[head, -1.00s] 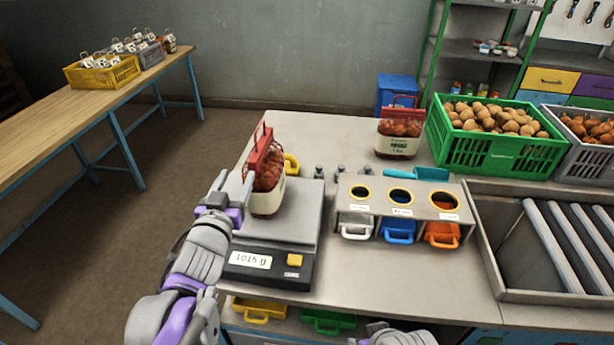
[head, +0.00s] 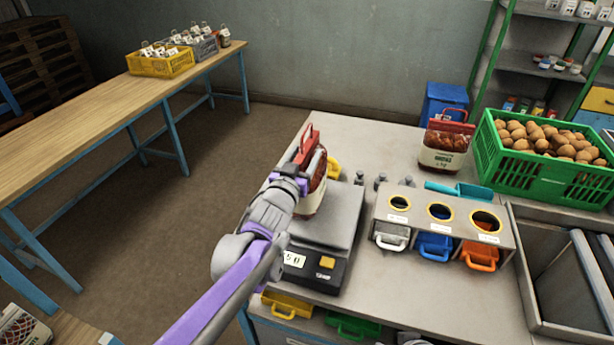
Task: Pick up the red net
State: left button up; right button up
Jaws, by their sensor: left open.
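A red net (head: 318,184) of reddish-brown contents, with a red top and handle and a pale label band, stands upright on the scale (head: 345,215). My left gripper (head: 308,168) is open at the front of this net, its fingers close to the net's upper part. My arm hides part of the net and of the scale's display, and I cannot tell whether the fingers touch the net. A second similar red net (head: 446,138) with a red handle stands farther back on the table. My right gripper does not show.
A green crate of brown produce (head: 545,180) stands at the right. A grey stand (head: 445,215) with three holes and coloured bins is right of the scale. Small metal weights and a teal scoop (head: 458,190) lie behind it. A wooden table (head: 90,130) with crates is at the left.

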pick_arm(q)
jog(key=x, duration=0.2)
jog(key=shift+w, duration=0.35)
jog(key=shift+s, duration=0.1)
